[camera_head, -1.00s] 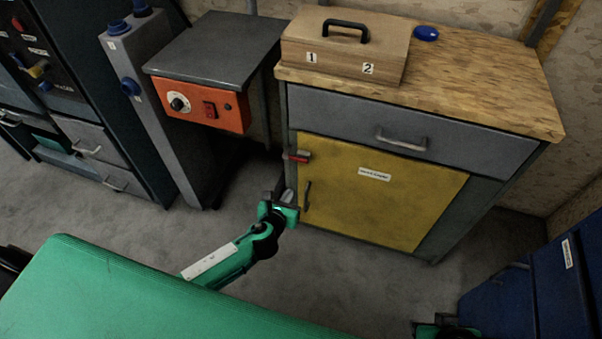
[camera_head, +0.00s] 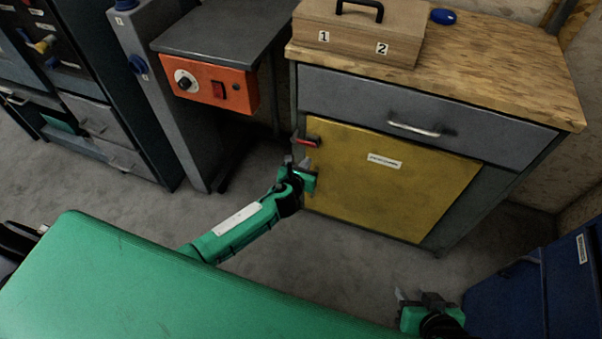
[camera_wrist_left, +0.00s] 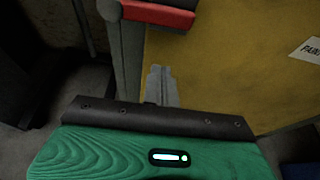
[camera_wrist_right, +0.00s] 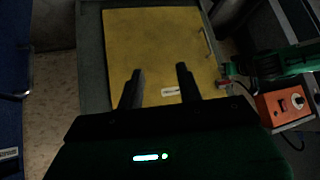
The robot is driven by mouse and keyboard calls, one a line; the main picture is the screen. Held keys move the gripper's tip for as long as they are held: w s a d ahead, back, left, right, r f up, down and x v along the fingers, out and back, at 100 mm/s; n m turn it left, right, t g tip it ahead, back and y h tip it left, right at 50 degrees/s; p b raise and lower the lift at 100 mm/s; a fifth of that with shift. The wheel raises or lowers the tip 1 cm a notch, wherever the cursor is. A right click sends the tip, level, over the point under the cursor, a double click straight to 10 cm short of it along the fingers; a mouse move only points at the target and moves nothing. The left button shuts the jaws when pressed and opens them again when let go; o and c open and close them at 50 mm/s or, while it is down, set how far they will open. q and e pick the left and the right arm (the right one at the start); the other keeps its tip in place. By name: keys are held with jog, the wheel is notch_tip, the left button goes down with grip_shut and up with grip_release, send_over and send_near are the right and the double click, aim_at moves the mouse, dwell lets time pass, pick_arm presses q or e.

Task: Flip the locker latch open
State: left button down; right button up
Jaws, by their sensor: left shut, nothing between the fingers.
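The locker is a grey cabinet with a yellow door (camera_head: 385,190). Its red latch (camera_head: 308,142) sits at the door's upper left edge and lies roughly level. The latch also shows at the top of the left wrist view (camera_wrist_left: 158,13). My left gripper (camera_head: 299,163) is just below the latch, in front of the door's left edge. Its fingers (camera_wrist_left: 160,84) are together and empty, with a gap to the latch. The door handle is mostly hidden behind this gripper in the head view. My right gripper (camera_head: 416,295) is low in front of the cabinet; its fingers (camera_wrist_right: 159,82) are apart and empty.
A grey drawer (camera_head: 420,112) is above the door. A wooden box (camera_head: 360,30) and a blue object (camera_head: 443,16) stand on top. An orange control box (camera_head: 210,84) hangs left of the locker. A blue cabinet (camera_head: 530,285) stands at right.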

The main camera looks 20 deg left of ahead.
pick_arm(q)
jog(key=r, duration=0.2)
jog(key=w+r+p, duration=0.1)
jog(key=shift+r, duration=0.4)
pick_arm(e)
jog(key=shift+s+d+r+g+h, duration=0.15)
jog(key=shift+s+d+g, duration=0.1)
jog(key=shift+d, duration=0.2)
jog(key=shift+s+d+r+g+h, duration=0.15)
jog(key=shift+s+d+g, duration=0.1)
jog(key=shift+d, duration=0.15)
jog(key=shift+f, duration=0.1)
